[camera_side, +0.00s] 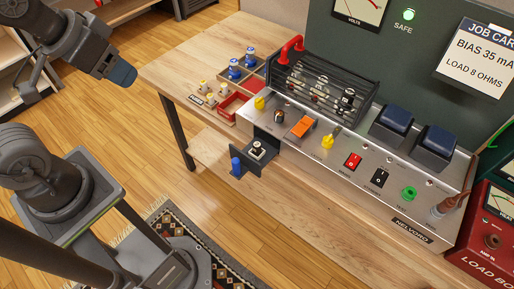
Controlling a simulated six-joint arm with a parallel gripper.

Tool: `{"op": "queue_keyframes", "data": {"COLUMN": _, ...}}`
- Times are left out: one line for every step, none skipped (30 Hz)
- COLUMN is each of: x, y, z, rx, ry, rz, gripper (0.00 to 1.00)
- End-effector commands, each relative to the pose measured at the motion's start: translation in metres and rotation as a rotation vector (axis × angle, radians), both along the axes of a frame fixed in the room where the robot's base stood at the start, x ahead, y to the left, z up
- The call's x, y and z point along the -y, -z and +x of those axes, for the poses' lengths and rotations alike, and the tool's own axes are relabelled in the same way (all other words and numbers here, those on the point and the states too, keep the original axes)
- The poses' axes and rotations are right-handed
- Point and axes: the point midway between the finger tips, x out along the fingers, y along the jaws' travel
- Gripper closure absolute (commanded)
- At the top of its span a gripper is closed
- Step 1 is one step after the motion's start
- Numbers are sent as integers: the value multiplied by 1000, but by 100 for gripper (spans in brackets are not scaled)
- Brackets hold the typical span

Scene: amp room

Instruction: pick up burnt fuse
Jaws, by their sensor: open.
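A small pale-and-dark piece, seemingly the burnt fuse (257,151), sits on a dark drawer-like holder (265,164) that juts from the front of the metal amplifier (380,182). The piece is too small to show its ends or any burn marks clearly. My gripper (30,88) is at the upper left, open and far from the holder, over the floor side of the bench.
A wooden tray (224,80) at the bench's left end holds blue-topped and cream pieces, beside a red box (233,106). A dark cage (325,72) covers tubes above the holder. A red load box (484,245) stands right.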

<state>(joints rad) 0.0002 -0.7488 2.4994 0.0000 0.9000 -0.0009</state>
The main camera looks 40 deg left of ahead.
Motion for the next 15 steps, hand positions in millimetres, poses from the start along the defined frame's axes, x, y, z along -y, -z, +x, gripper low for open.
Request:
{"op": "queue_keyframes", "data": {"x": 1, "y": 0, "z": 2, "rx": -4, "ry": -2, "rz": -2, "gripper": 48}}
{"op": "queue_keyframes", "data": {"x": 1, "y": -1, "z": 4, "rx": -9, "ry": -4, "rz": -5, "gripper": 48}}
{"op": "queue_keyframes", "data": {"x": 3, "y": -1, "z": 8, "rx": -20, "ry": -8, "rz": -11, "gripper": 48}}
{"op": "queue_keyframes", "data": {"x": 4, "y": -1, "z": 12, "rx": -30, "ry": -13, "rz": -16, "gripper": 48}}
{"op": "queue_keyframes", "data": {"x": 6, "y": -2, "z": 18, "rx": -41, "ry": -19, "rz": -23, "gripper": 48}}
{"op": "queue_keyframes", "data": {"x": 9, "y": -1, "z": 26, "rx": -61, "ry": -29, "rz": -33, "gripper": 48}}
{"op": "queue_keyframes", "data": {"x": 12, "y": -1, "z": 33, "rx": -77, "ry": -37, "rz": -40, "gripper": 48}}
{"op": "queue_keyframes", "data": {"x": 15, "y": 0, "z": 42, "rx": -94, "ry": -50, "rz": -49, "gripper": 48}}
{"op": "queue_keyframes", "data": {"x": 20, "y": 2, "z": 53, "rx": -118, "ry": -64, "rz": -60, "gripper": 48}}
{"op": "queue_keyframes", "data": {"x": 24, "y": 4, "z": 62, "rx": -136, "ry": -76, "rz": -68, "gripper": 48}}
{"op": "queue_keyframes", "data": {"x": 28, "y": 7, "z": 71, "rx": -154, "ry": -89, "rz": -76, "gripper": 48}}
{"op": "queue_keyframes", "data": {"x": 34, "y": 11, "z": 82, "rx": -177, "ry": -105, "rz": -85, "gripper": 48}}
{"op": "queue_keyframes", "data": {"x": 38, "y": 15, "z": 91, "rx": -194, "ry": -118, "rz": -91, "gripper": 48}}
{"op": "queue_keyframes", "data": {"x": 43, "y": 20, "z": 99, "rx": -212, "ry": -131, "rz": -95, "gripper": 48}}
{"op": "queue_keyframes", "data": {"x": 50, "y": 26, "z": 110, "rx": -235, "ry": -149, "rz": -101, "gripper": 48}}
